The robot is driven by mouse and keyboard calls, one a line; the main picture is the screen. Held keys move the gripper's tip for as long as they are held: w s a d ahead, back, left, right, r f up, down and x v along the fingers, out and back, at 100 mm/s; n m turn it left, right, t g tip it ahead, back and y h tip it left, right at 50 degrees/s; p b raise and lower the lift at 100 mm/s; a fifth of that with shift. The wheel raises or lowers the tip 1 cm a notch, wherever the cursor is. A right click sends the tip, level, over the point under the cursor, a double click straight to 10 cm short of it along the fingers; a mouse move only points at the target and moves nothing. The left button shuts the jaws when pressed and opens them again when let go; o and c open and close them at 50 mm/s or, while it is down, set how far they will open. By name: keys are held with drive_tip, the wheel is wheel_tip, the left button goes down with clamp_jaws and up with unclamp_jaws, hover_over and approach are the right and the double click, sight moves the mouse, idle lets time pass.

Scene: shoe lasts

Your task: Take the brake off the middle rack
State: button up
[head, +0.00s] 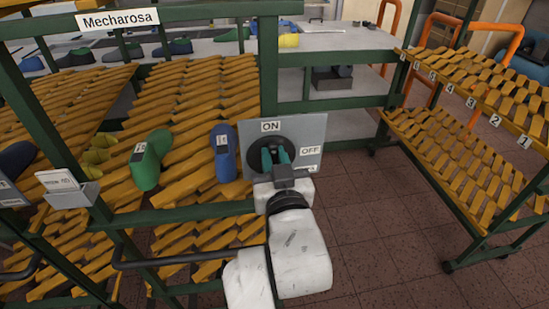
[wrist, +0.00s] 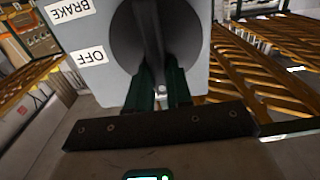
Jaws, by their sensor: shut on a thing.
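The brake panel is a grey plate (head: 312,133) on the green rack post, labelled ON at the top and OFF at the right. A round black knob (head: 257,151) sits at its centre. In the wrist view the plate (wrist: 85,28) shows upside-down OFF and BRAKE labels beside the dark knob (wrist: 125,45). My gripper (head: 277,154) is shut on the knob's grip bar, with green fingers on both sides. In the wrist view the bar stands between the fingertips (wrist: 160,85). The bar looks roughly upright, in line with ON; the fingers partly hide it.
The rack with the Mecharosa sign (head: 117,19) has yellow slatted shelves holding a green last (head: 148,163) and a blue last (head: 223,152). A card holder (head: 72,196) and dark rail are at lower left. Another rack (head: 463,140) stands right, with open tiled floor (head: 390,240) between.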

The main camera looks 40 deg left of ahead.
clamp_jaws()
drive_tip(key=shift+m, duration=0.3)
drive_tip(key=shift+w+d+f+m+b, duration=0.4)
drive_tip(key=shift+m+b, duration=0.3)
drive_tip(key=shift+m, duration=2.2)
drive_tip(key=shift+w+d+f+m+b, duration=0.2)
drive_tip(key=shift+f+m+b, duration=0.35)
drive_tip(key=shift+m, duration=2.35)
drive_tip(key=shift+w+d+f+m+b, duration=0.3)
drive_tip(key=shift+m+b, duration=0.5)
drive_tip(key=shift+m, duration=2.1)
drive_tip(key=shift+w+a+f, duration=0.1)
drive_tip(key=o, duration=0.7)
unclamp_jaws()
drive_tip(key=shift+o, duration=0.2)
